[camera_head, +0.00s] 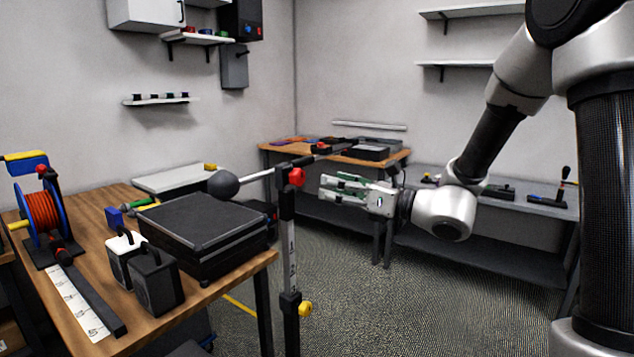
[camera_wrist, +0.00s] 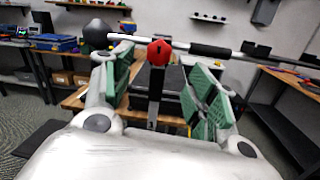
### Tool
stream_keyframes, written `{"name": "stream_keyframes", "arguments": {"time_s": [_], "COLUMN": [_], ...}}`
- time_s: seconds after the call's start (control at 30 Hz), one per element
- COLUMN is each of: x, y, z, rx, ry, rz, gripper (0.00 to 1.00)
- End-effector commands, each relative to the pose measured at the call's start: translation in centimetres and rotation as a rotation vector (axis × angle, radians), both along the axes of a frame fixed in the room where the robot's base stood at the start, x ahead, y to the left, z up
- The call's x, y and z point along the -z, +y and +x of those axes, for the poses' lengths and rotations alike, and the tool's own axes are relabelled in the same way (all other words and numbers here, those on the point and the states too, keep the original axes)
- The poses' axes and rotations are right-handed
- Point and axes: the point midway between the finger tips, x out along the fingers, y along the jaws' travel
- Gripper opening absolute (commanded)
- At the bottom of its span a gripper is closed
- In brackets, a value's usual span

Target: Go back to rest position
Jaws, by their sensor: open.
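My gripper (camera_head: 325,187) is in the middle of the head view, raised over the floor, with its fingers pointing left. In the wrist view the two green-padded fingers of my gripper (camera_wrist: 158,78) stand wide apart, with nothing held between them. A black post (camera_head: 290,260) with a red knob (camera_head: 297,177) stands just left of my fingertips in the head view. The red knob (camera_wrist: 159,52) shows beyond and between the fingers in the wrist view; whether it is within their reach I cannot tell. My arm comes in from the right.
A wooden table (camera_head: 215,292) at left holds a black case (camera_head: 205,232), a cable reel (camera_head: 42,212) and two small weights. A rod with a dark ball (camera_head: 223,184) crosses the post's top. Benches stand behind. The carpet (camera_head: 400,310) at front right is clear.

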Motion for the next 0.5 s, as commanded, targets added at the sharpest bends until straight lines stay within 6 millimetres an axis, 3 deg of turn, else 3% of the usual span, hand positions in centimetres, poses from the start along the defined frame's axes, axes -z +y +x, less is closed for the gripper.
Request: {"name": "stream_keyframes", "arguments": {"time_s": [0.2, 0.5], "x": [0.10, 0.11], "y": [-1.43, -1.46], "z": [-0.93, -0.96], "rx": [0.000, -0.001], "ry": [0.000, -0.003], "rz": [0.000, -0.002], "gripper": [0.58, 0.58]}}
